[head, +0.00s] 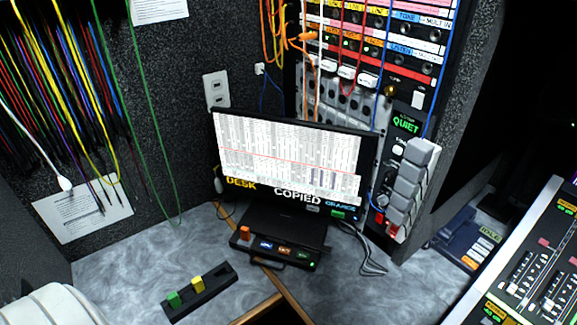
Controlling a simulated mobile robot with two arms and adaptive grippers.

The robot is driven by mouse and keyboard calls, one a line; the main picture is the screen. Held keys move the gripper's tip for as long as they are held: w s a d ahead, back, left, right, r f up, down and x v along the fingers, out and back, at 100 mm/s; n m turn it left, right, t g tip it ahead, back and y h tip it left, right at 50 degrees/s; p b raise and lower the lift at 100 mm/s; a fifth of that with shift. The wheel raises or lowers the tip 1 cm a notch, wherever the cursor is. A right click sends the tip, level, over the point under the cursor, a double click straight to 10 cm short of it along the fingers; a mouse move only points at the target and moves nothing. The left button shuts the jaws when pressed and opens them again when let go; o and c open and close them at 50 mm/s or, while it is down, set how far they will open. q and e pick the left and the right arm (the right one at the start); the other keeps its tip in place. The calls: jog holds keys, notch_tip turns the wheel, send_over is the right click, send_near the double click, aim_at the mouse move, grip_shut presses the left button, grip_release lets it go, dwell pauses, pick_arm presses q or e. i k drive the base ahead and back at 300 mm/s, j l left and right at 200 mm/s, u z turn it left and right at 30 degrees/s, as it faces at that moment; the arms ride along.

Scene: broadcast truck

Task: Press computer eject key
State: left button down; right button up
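A dark computer screen (290,158) stands tilted on the grey desk, showing a white table of text with a red line. Words below the table read DESK, COPIED and a third, smaller word. In front of it is a low black unit (276,250) with a row of small coloured keys: blue (266,245), orange (285,250) and green (303,254). An orange block (244,232) stands at its left end. The key labels are too small to read, so I cannot tell which is eject. Neither of my grippers shows.
A black strip (198,296) with green and yellow blocks lies at front left. A patch rack (370,50) with hanging cables stands behind. Grey stacked blocks (408,190) are right of the screen. A mixing console (535,270) fills the right. Bare desk (130,265) shows at left.

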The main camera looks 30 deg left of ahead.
aim_at(283, 250)
jog(key=k+j+u, duration=0.2)
jog(key=u, duration=0.2)
jog(key=k+j+u, duration=0.35)
jog(key=k+l, duration=0.05)
